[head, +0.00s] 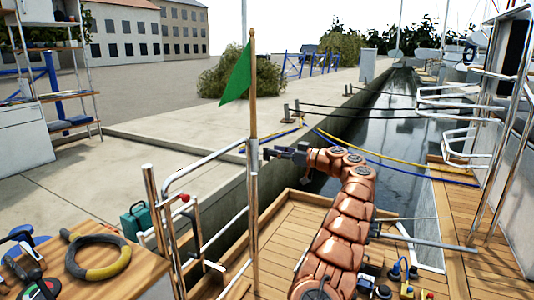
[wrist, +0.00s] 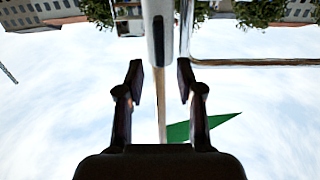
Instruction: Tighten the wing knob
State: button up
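A wooden flagstaff (head: 254,95) with a green flag (head: 237,75) stands upright in a silver tube (head: 252,185) at the rail. In the wrist view, upside down, the silver tube (wrist: 157,12) meets the staff (wrist: 161,105); the green flag (wrist: 205,128) hangs below. A dark elongated piece (wrist: 158,40) on the tube may be the wing knob seen edge-on; I cannot tell for sure. My gripper (head: 268,153) is just right of the tube's top. In the wrist view my gripper (wrist: 159,82) is open, one finger on each side of the staff, neither visibly touching it.
Steel rails (head: 205,160) stand left of the staff, one with a red knob (head: 184,198). A wooden table (head: 105,275) holds a coiled hose (head: 97,270). A teal case (head: 135,220) sits on the quay. Mooring lines (head: 390,174) run behind my arm.

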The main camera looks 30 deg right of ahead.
aim_at(263, 154)
jog(key=shift+x, duration=2.05)
grip_shut()
